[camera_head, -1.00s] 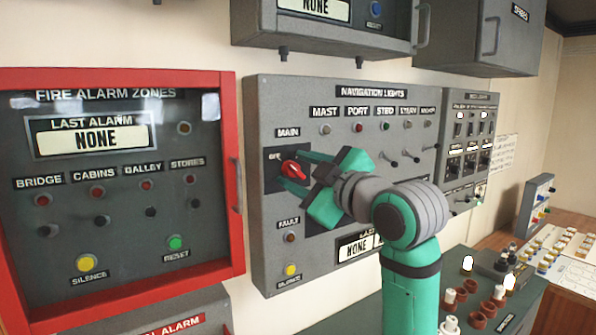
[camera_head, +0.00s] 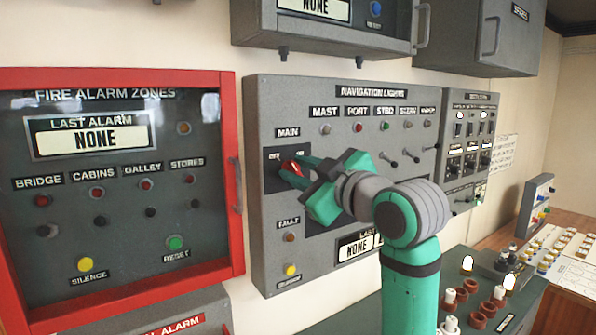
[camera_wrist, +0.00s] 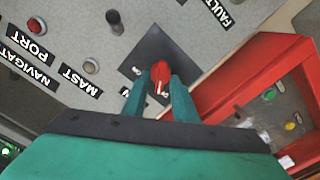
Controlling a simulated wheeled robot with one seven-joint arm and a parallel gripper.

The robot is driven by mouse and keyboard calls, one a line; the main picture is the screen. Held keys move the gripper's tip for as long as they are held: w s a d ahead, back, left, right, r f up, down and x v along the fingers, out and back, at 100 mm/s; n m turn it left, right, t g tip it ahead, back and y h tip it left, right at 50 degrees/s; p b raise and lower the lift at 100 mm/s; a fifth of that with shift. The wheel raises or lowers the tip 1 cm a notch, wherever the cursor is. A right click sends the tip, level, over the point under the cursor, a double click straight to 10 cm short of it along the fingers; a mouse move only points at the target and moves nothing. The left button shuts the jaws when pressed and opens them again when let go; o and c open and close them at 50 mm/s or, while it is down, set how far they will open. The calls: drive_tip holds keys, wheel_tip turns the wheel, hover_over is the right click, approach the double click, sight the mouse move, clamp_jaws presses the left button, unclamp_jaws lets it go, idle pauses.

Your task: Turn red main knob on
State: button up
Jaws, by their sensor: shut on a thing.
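The red main knob (camera_head: 291,167) sits on a dark plate under the MAIN label on the grey navigation lights panel (camera_head: 262,225). My gripper (camera_head: 290,170) reaches it from the right, with its fingers on either side of the knob. In the wrist view the red knob (camera_wrist: 160,74) shows between the two teal fingertips (camera_wrist: 159,92), and the gripper is shut on it. The white mark on the knob points toward the bottom of the wrist view. The fingers partly hide the knob in the head view, and the plate's lettering is partly covered.
The red-framed fire alarm box (camera_head: 238,190) stands close on the left, with a handle on its right edge. Small switches (camera_head: 392,160) stick out of the panel to the right. A grey box (camera_head: 330,40) hangs above. A console (camera_head: 470,300) lies below right.

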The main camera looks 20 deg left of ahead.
drive_tip(key=m, duration=0.4)
drive_tip(key=shift+w, duration=0.1)
drive_tip(key=m, duration=0.4)
drive_tip(key=shift+d+r, duration=0.1)
drive_tip(key=shift+d, duration=0.05)
drive_tip(key=m, duration=0.4)
drive_tip(key=shift+w+d, duration=0.1)
drive_tip(key=shift+w, duration=0.1)
drive_tip(key=shift+m, duration=1.8)
drive_tip(key=shift+w+d, duration=0.1)
drive_tip(key=o, duration=1)
drive_tip(key=shift+o, duration=0.2)
